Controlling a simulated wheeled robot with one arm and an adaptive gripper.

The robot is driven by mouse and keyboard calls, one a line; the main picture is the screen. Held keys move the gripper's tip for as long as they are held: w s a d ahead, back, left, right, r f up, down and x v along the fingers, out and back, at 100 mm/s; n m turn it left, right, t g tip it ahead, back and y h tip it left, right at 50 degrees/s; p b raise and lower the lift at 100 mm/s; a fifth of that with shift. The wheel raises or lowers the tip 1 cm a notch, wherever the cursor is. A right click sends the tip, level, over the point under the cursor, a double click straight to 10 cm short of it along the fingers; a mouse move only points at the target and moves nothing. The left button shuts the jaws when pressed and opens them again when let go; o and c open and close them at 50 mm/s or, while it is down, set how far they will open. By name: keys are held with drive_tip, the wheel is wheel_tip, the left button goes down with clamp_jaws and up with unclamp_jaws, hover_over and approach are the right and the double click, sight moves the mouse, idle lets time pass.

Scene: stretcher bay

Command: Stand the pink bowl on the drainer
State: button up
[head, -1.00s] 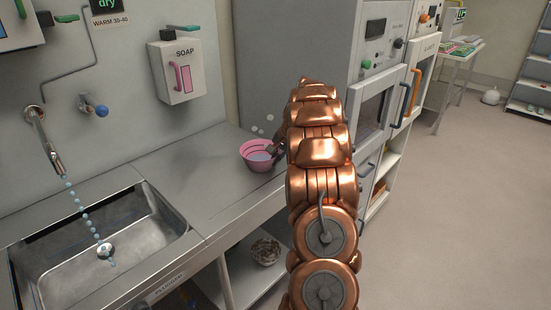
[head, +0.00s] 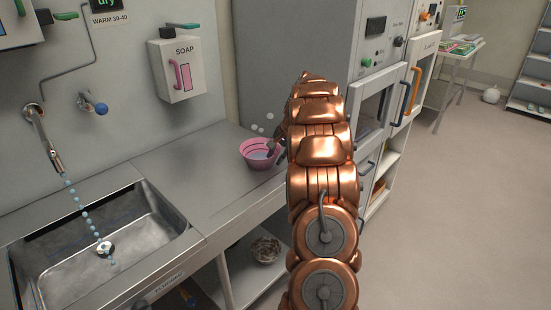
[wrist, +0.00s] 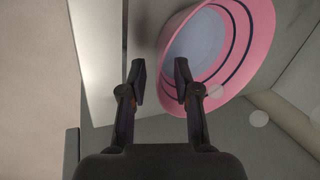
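The pink bowl (head: 258,154) sits upright on the steel counter near the tall grey cabinet. It has dark bands and a pale inside. My gripper (head: 274,147) is at the bowl's right side, mostly hidden by my copper arm. In the wrist view my gripper (wrist: 160,78) is open, its two dark fingers apart. The bowl (wrist: 252,45) fills the upper right there, its near rim lying between the fingers in the picture. The right finger overlaps the bowl; I cannot tell whether it touches. No separate drainer rack shows; flat steel counter (head: 185,185) lies right of the sink.
The sink (head: 130,240) is at the left, with drops falling from the tap (head: 47,142). A soap dispenser (head: 178,68) hangs above the counter. Pale bubbles (head: 268,117) float by the bowl. The cabinet (head: 295,60) stands close behind. Counter between sink and bowl is clear.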

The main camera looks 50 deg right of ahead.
drive_tip(key=b+v, duration=0.1)
drive_tip(key=v, duration=1)
drive_tip(key=shift+b, duration=0.4)
drive_tip(key=s+a+n+g+y, duration=0.1)
drive_tip(key=s+a+n+g, duration=0.2)
drive_tip(key=a, duration=1.3)
drive_tip(key=s+a+n, duration=0.2)
drive_tip(key=a+n, duration=0.2)
drive_tip(key=a, duration=1.2)
drive_tip(key=s+a+f+n+g, duration=0.1)
drive_tip(key=s+a+f+n, duration=0.1)
drive_tip(key=s+a, duration=0.3)
drive_tip(key=s+a+f+n+g+h, duration=0.1)
drive_tip(key=s+a+n, duration=0.3)
drive_tip(key=s, duration=0.8)
drive_tip(key=s+a+f+n+g, duration=0.1)
drive_tip(key=s+a+f+n, duration=0.1)
drive_tip(key=s+a+f, duration=0.2)
drive_tip(key=s+a, duration=0.2)
drive_tip(key=s, duration=0.2)
drive_tip(key=shift+s+a+n+h, duration=0.25)
drive_tip(key=shift+n+h, duration=0.15)
drive_tip(key=shift+r, duration=0.1)
drive_tip(key=shift+r+p, duration=0.85)
drive_tip(key=shift+p, duration=0.05)
